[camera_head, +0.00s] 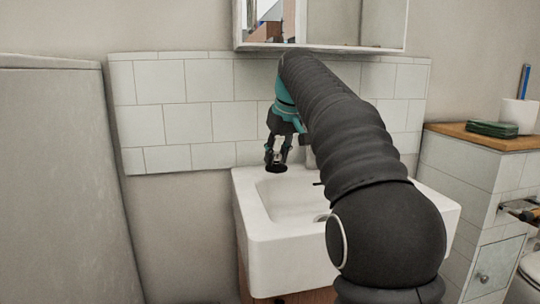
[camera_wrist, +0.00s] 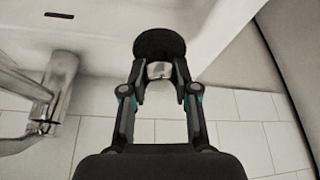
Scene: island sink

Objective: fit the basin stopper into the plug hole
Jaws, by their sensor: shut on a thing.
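A dark round basin stopper (camera_wrist: 159,43) with a pale metal stem is held between the fingertips of my gripper (camera_wrist: 159,77) in the wrist view. In the head view my gripper (camera_head: 278,155) is above the back left part of the white basin (camera_head: 256,238), with the stopper (camera_head: 276,168) hanging below its fingers. The stopper is apart from the basin floor. The plug hole (camera_head: 322,217) shows partly at the basin's middle right, beside my arm, which hides some of the basin.
A chrome tap (camera_wrist: 52,90) stands at the left in the wrist view. A mirror cabinet (camera_head: 320,45) hangs above the tiled wall (camera_head: 185,110). At the right are a wooden-topped unit (camera_head: 485,137) with a cup (camera_head: 519,115) and a green item (camera_head: 493,129).

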